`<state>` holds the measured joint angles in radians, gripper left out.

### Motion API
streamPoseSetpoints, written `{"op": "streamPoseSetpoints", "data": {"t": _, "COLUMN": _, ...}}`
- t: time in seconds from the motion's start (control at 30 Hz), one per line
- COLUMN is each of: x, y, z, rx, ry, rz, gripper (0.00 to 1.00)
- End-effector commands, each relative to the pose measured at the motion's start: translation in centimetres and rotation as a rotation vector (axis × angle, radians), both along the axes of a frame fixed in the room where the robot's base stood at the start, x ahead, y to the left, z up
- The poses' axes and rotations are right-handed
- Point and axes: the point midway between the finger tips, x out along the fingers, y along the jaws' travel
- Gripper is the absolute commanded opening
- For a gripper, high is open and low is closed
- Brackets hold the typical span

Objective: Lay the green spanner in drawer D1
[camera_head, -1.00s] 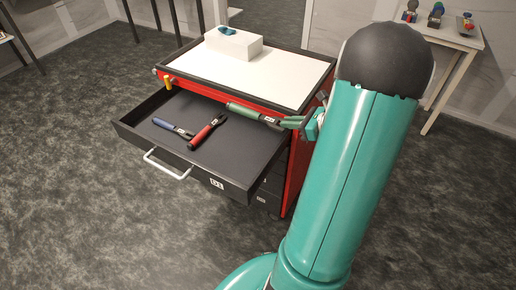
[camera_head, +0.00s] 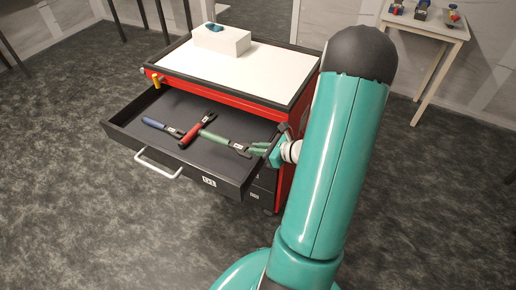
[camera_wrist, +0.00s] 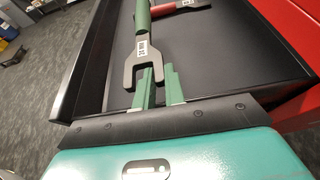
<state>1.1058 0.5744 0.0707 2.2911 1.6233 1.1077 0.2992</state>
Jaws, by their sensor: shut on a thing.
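The green spanner (camera_head: 216,138) is at the right side of the open black drawer D1 (camera_head: 225,181), its label towards my gripper. My gripper (camera_head: 262,149) is shut on its forked end at the drawer's right edge. In the wrist view the green spanner (camera_wrist: 144,45) extends ahead from the green fingers (camera_wrist: 160,82), over the dark drawer floor. Its far end meets the red spanner (camera_head: 197,130) in the picture. I cannot tell whether they touch, or whether the green spanner rests on the floor. The red spanner also shows in the wrist view (camera_wrist: 178,22).
A blue spanner (camera_head: 160,126) lies in the drawer, left of the red one. The red cabinet has a white top (camera_head: 260,72) bearing a white box (camera_head: 222,40). Closed drawers are below. A side table (camera_head: 430,30) stands at the back right.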

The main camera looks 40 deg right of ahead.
Motion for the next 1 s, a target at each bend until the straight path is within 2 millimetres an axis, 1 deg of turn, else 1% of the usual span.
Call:
{"op": "streamPoseSetpoints", "data": {"t": 0.13, "x": 0.0, "y": 0.0, "z": 0.0, "rx": 0.000, "ry": -0.001, "rz": 0.000, "gripper": 0.00}}
{"op": "streamPoseSetpoints", "data": {"t": 0.53, "x": 0.0, "y": 0.0, "z": -1.1, "rx": 0.001, "ry": -0.001, "rz": 0.001, "gripper": 0.00}}
{"op": "streamPoseSetpoints", "data": {"t": 0.63, "x": 0.0, "y": 0.0, "z": -1.1, "rx": -0.001, "ry": -0.001, "rz": 0.000, "gripper": 0.00}}
{"op": "streamPoseSetpoints", "data": {"t": 0.67, "x": 0.0, "y": 0.0, "z": -1.2, "rx": 0.000, "ry": 0.000, "rz": 0.000, "gripper": 0.14}}
{"op": "streamPoseSetpoints", "data": {"t": 0.7, "x": 0.0, "y": 0.0, "z": -1.2, "rx": 0.000, "ry": 0.000, "rz": 0.000, "gripper": 0.21}}
{"op": "streamPoseSetpoints", "data": {"t": 0.77, "x": 0.0, "y": 0.0, "z": -1.2, "rx": 0.000, "ry": 0.000, "rz": 0.000, "gripper": 0.33}}
{"op": "streamPoseSetpoints", "data": {"t": 1.0, "x": 0.0, "y": 0.0, "z": -1.2, "rx": 0.000, "ry": 0.000, "rz": 0.000, "gripper": 0.33}}
